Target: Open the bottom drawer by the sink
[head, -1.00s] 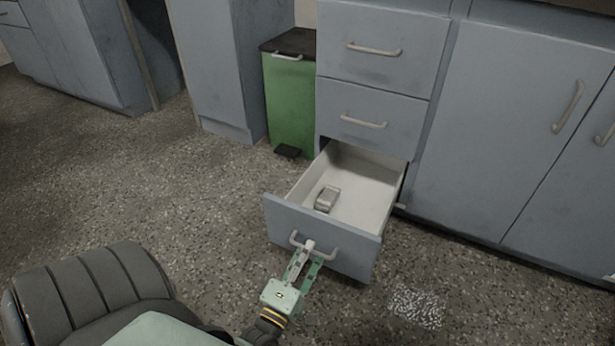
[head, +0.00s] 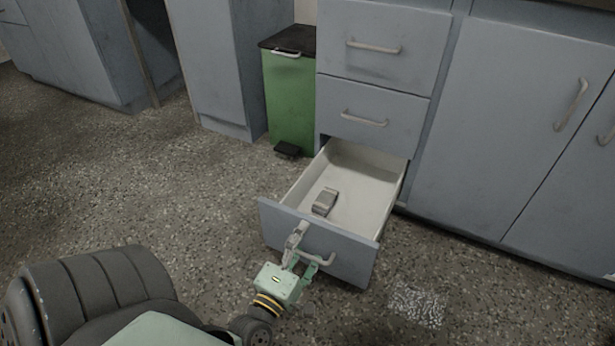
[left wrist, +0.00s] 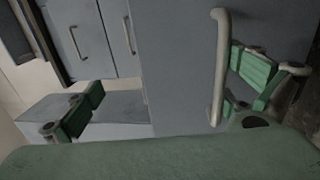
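The bottom drawer (head: 345,262) is a blue-grey front with a pale inside, and it stands pulled well out from the cabinet. Its light bar handle (head: 326,260) is partly hidden by my left gripper (head: 306,250). The left gripper is open at the handle, its green fingers spread. In the left wrist view the fingers (left wrist: 165,95) are wide apart, with the handle (left wrist: 219,70) close to the right-hand finger; I cannot tell if they touch. My right gripper is not in view. The sink is not in view.
A small grey block-like object (head: 325,202) lies in the drawer. Two shut drawers (head: 372,118) are above it, and shut cupboard doors (head: 500,130) are to the right. A green pedal bin (head: 290,95) stands left of the drawers. The speckled floor (head: 190,200) is clear on the left.

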